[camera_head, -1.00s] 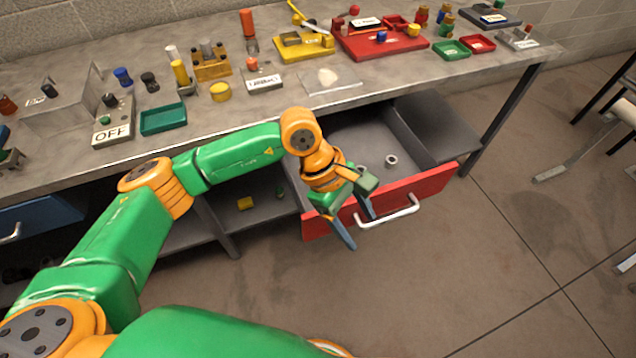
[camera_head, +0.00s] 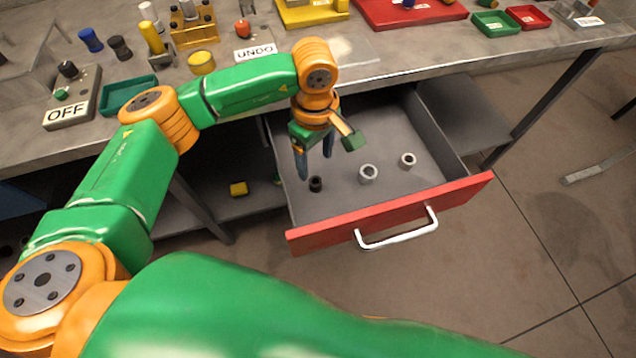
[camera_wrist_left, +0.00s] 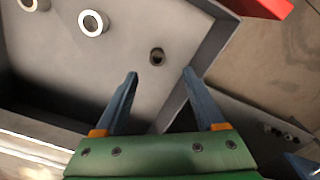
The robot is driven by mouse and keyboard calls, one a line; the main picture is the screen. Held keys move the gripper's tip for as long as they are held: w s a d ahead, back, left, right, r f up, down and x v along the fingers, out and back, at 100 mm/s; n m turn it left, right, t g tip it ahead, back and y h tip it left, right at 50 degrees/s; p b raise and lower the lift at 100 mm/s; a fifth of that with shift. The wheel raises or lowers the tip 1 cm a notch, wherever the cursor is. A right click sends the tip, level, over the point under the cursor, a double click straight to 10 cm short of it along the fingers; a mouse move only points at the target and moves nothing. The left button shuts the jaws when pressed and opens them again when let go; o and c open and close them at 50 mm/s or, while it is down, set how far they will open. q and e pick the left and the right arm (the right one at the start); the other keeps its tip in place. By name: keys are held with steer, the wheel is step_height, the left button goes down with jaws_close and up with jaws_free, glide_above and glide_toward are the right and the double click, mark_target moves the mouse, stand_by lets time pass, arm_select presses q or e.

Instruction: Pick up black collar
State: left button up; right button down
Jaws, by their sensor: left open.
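A small black collar (camera_head: 316,184) stands in the open drawer, near its front left corner. In the left wrist view the collar (camera_wrist_left: 157,57) appears dark, ahead of the fingertips and between their lines. My left gripper (camera_head: 314,167) is open and empty, pointing down over the left side of the drawer, with its fingers close to the collar. In the left wrist view the left gripper (camera_wrist_left: 160,75) shows both blue fingers apart. My right gripper is not in view.
The grey drawer (camera_head: 345,135) has a red front (camera_head: 400,212) with a white handle. Two light grey collars (camera_head: 368,174) (camera_head: 408,160) stand in its middle and right. The workbench edge lies behind, with an OFF box (camera_head: 72,98) and a green tray (camera_head: 128,94).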

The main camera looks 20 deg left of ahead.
mark_target(316, 181)
arm_select(q)
step_height(316, 181, down, 2)
steer(key=shift+f+b, duration=0.1)
steer(key=shift+b, duration=0.35)
steer(key=shift+f, duration=0.35)
steer(key=shift+w+f, duration=0.15)
steer(key=shift+f, duration=0.15)
steer(key=f, duration=0.2)
steer(key=f+p, duration=0.1)
steer(key=f, duration=0.2)
steer(key=shift+w+a+f, duration=0.15)
steer(key=shift+w+f, duration=0.05)
steer(key=shift+f, duration=0.4)
jaws_close()
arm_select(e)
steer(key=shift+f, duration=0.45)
